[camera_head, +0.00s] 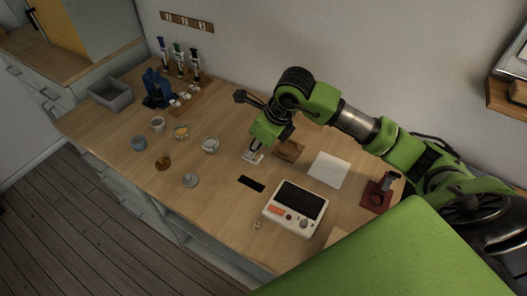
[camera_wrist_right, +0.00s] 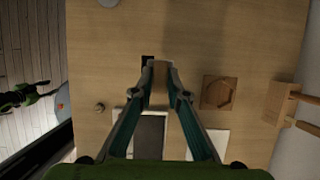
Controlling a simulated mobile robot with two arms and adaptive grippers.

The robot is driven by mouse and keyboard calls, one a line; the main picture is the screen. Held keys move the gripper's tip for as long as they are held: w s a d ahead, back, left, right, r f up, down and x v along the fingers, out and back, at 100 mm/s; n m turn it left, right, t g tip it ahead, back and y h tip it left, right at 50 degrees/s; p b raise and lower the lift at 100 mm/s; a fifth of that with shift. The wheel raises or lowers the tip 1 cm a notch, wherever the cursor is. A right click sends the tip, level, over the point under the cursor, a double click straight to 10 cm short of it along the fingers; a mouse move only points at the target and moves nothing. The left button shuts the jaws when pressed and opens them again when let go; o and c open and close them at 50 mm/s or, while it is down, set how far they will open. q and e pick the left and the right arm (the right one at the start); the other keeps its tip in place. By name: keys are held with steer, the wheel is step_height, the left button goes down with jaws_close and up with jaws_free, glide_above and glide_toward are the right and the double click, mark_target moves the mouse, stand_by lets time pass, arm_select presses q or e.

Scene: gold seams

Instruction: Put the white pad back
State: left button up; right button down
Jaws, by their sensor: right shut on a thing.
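My right gripper (camera_head: 254,154) hangs over the middle of the wooden worktop, pointing down. It is shut on a small pale thing (camera_head: 252,158), which looks like the white pad. In the right wrist view the fingertips (camera_wrist_right: 160,72) are close together, and the held thing is hard to make out between them. A brown wooden block (camera_head: 289,150) lies just right of the gripper; the wrist view shows a roundish recess in it (camera_wrist_right: 219,92). A larger white square (camera_head: 328,170) lies flat further right. My left gripper is not in view.
A white device with a dark screen (camera_head: 293,207) and a black strip (camera_head: 251,184) lie in front. A grey bin (camera_head: 111,94), blue stand (camera_head: 156,88) and dark red stand (camera_head: 377,194) stand on the worktop.

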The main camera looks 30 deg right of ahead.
steer(key=w+d+f, duration=0.1)
steer(key=f, duration=0.1)
steer(key=w+d+f+p, duration=0.1)
steer(key=d+f, duration=0.1)
steer(key=w+d+f, duration=0.1)
steer(key=f, duration=0.1)
steer(key=shift+w+d+f, duration=0.1)
steer(key=shift+w+d, duration=0.2)
steer(key=shift+f+p, duration=1.05)
steer(key=shift+f, duration=0.55)
steer(key=shift+f, duration=0.15)
steer(key=c, duration=2)
jaws_free()
steer(key=b+v, duration=0.2)
steer(key=v, duration=1)
steer(key=shift+w+d, duration=0.1)
